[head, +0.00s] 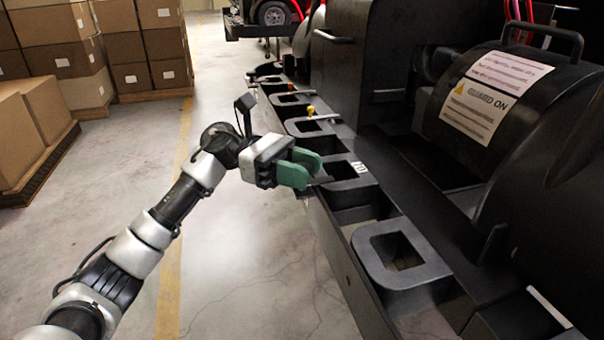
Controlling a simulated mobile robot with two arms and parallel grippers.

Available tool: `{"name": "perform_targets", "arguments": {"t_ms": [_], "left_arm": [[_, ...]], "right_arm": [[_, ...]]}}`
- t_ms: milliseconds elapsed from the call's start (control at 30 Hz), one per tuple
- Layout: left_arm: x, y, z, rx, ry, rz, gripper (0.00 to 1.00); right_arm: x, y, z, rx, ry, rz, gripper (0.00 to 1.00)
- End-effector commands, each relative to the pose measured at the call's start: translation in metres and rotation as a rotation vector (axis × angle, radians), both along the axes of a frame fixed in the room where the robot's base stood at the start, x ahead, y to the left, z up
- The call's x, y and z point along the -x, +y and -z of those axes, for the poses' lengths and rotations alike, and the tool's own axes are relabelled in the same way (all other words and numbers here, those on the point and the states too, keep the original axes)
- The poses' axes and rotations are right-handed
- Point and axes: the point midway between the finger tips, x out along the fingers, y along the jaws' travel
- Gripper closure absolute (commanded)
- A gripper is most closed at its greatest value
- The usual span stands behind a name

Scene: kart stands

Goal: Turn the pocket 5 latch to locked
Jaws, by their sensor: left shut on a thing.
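My left gripper (306,168) has green fingers and reaches in from the left to the outer edge of a black pocket (348,189) on the kart stand. Its fingers are shut on a small latch part there, mostly hidden by the fingers, so I cannot tell which way the latch points. A small white label (359,167) sits beside this pocket, too small to read surely. My right gripper is not in view.
More open pockets line the rail: a nearer one (436,266) and several farther ones, with a yellow piece (311,111) on one. A black machine housing (550,95) stands right of the rail. Stacked boxes (60,60) stand at the left back. The floor (240,260) left of the rail is clear.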

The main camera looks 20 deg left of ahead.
Motion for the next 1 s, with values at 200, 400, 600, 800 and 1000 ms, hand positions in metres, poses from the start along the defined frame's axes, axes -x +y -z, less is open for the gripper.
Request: {"name": "perform_targets", "arguments": {"t_ms": [200,400,600,800,1000], "left_arm": [[0.0001,-0.0002,0.0004,-0.001,0.0,0.02,0.88],[0.0002,-0.0002,0.0003,-0.001,0.0,0.021,0.88],[0.0002,-0.0002,0.0003,-0.001,0.0,0.02,0.51],[0.0002,-0.0001,0.0002,-0.001,0.0,0.02,0.41],[-0.0009,0.0037,0.0002,-0.001,0.0,0.018,0.41]], "right_arm": [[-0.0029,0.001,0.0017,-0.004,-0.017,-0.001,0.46],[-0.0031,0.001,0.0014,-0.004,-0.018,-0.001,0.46],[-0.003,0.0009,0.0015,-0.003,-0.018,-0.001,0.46],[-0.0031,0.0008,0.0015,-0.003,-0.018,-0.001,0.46],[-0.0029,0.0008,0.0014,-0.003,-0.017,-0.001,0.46]]}}
